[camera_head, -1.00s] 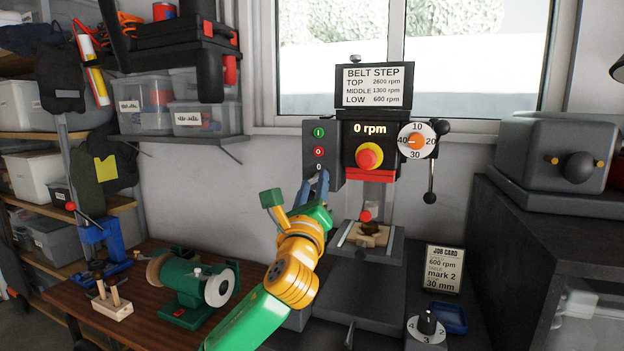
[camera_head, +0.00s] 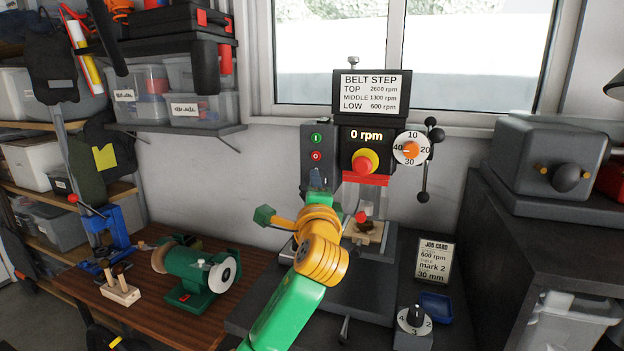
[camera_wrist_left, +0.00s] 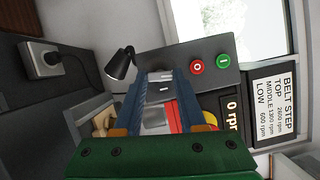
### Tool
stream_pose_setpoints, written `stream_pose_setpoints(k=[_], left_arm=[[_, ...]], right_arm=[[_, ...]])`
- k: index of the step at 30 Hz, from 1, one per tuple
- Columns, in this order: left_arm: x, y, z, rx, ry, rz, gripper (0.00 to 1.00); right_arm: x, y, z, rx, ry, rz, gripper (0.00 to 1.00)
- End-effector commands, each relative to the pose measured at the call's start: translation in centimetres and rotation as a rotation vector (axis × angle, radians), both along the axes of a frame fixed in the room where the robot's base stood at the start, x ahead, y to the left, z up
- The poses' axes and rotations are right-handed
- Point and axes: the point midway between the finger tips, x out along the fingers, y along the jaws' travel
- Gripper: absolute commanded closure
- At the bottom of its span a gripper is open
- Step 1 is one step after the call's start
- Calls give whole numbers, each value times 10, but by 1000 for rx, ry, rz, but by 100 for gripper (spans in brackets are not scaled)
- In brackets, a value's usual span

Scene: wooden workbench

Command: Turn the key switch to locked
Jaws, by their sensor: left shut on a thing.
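The grey control panel (camera_head: 317,145) of the drill press carries a green button and a red button, with the key switch below them. In the head view my left gripper (camera_head: 318,178) is at the panel's lower end and hides the key switch. In the left wrist view the blue fingers of my left gripper (camera_wrist_left: 161,78) are closed in at the switch on the panel (camera_wrist_left: 208,62), below the red button (camera_wrist_left: 196,67). The key is mostly hidden between the fingertips, and I cannot read its position. My right gripper is not in view.
The drill press display (camera_head: 366,135) reads 0 rpm, above a red and yellow stop button (camera_head: 365,161). A green bench grinder (camera_head: 195,273) stands left of my arm. A job card (camera_head: 434,260), a blue tray (camera_head: 436,307) and a numbered dial (camera_head: 414,318) are at the right.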

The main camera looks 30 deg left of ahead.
Motion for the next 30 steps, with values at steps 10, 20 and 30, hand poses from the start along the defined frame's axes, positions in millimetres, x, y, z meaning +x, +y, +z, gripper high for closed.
stream_pose_setpoints(k=[10, 20, 30], left_arm=[[0, 0, 4, -133, -36, -3, 100], [0, 0, 4, -160, -46, -2, 100], [0, 0, 4, -159, -46, -3, 38]], right_arm=[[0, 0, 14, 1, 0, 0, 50], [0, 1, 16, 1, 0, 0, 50], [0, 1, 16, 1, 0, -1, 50]])
